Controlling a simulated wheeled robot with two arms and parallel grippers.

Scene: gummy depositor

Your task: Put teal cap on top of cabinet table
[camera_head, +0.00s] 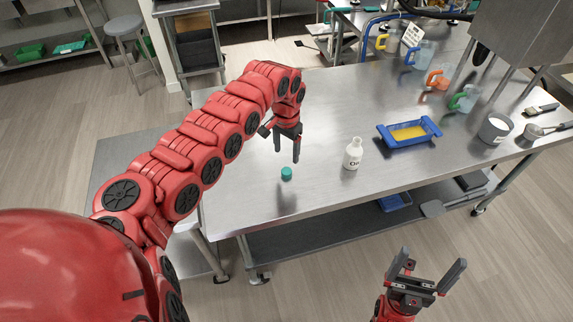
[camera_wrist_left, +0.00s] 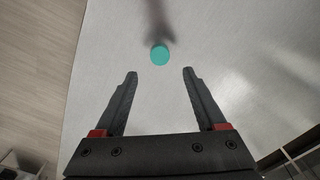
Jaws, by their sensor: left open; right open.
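The teal cap (camera_head: 286,173) sits on the steel table near its left front part. It also shows in the left wrist view (camera_wrist_left: 160,54), just beyond and between the two fingertips. My left gripper (camera_head: 287,155) is open and empty above the table, pointing down, apart from the cap. Its fingers also show in the left wrist view (camera_wrist_left: 160,74). My right gripper (camera_head: 428,268) is open and empty in front of the table, over the floor. A lower grey surface (camera_head: 118,158) stands at the table's left end, partly hidden by my left arm; I cannot tell whether it is the cabinet table.
A white bottle (camera_head: 353,154) stands right of the cap on the table (camera_head: 320,195). Beyond it are a blue tray (camera_head: 410,143) with yellow contents, several handled jugs, a metal pot (camera_head: 495,130) and brushes. The table is clear around the cap.

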